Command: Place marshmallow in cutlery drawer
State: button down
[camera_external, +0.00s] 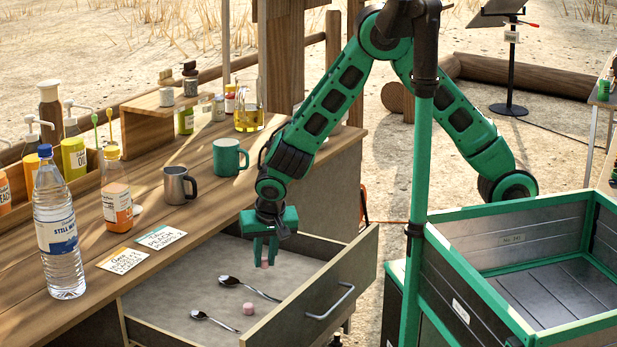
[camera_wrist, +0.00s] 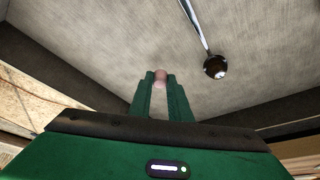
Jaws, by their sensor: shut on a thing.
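My green gripper (camera_external: 268,252) points down inside the open cutlery drawer (camera_external: 312,300), above its back right part. Its fingers are shut on a small pinkish marshmallow (camera_external: 266,264), which also shows between the fingertips in the wrist view (camera_wrist: 160,77). I cannot tell whether the held marshmallow touches the drawer floor. A second pink marshmallow (camera_external: 249,309) lies on the drawer floor near the front right. Two spoons lie in the drawer: one nearer the middle (camera_external: 248,289) and one nearer the front (camera_external: 212,319). A spoon's bowl (camera_wrist: 215,67) shows right of my fingers in the wrist view.
The wooden counter (camera_external: 200,215) left of the drawer holds a water bottle (camera_external: 57,225), a steel mug (camera_external: 179,186), a green mug (camera_external: 229,158) and two cards (camera_external: 160,237). A green-framed crate (camera_external: 520,240) stands at the right. The drawer front with its handle (camera_external: 330,302) sticks out.

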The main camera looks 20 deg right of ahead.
jog(key=shift+f, duration=1.3)
jog(key=shift+f, duration=0.1)
jog(key=c, duration=1.6)
grip_release()
jog(key=shift+c, duration=0.2)
jog(key=v, duration=1.2)
